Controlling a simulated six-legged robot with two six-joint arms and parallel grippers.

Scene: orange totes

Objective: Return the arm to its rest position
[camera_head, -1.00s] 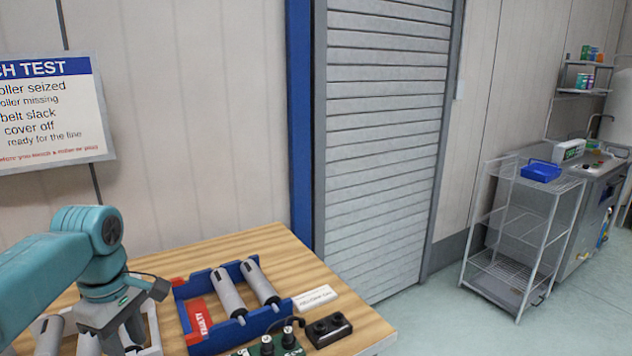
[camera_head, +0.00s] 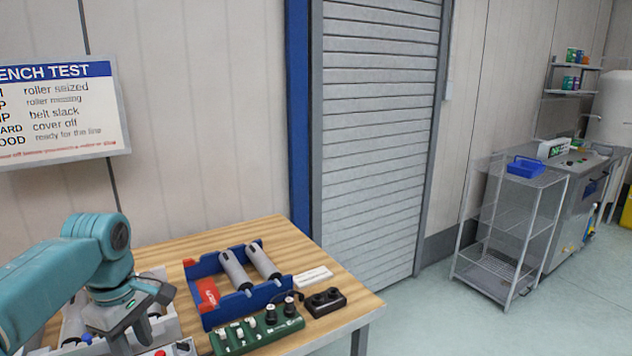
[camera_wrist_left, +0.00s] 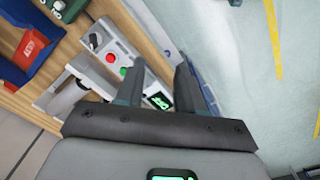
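My left arm comes in from the left in the head view, bent at the elbow over the wooden bench (camera_head: 345,277). Its left gripper (camera_head: 128,338) hangs low over the bench's near left part, its fingertips partly hidden there. In the left wrist view the gripper (camera_wrist_left: 160,66) has its two dark fingers apart, with nothing held between them. Beyond them lies a control box (camera_wrist_left: 118,62) with red and green buttons, near the bench edge. My right gripper is in neither view.
A blue tray (camera_head: 207,321) holds two grey rollers (camera_head: 235,268). Right of the arm stand a green switch box (camera_head: 255,333) and a black block (camera_head: 325,302). A white tray (camera_head: 168,330) lies under the arm. A wire rack (camera_head: 510,235) stands far right, past open floor.

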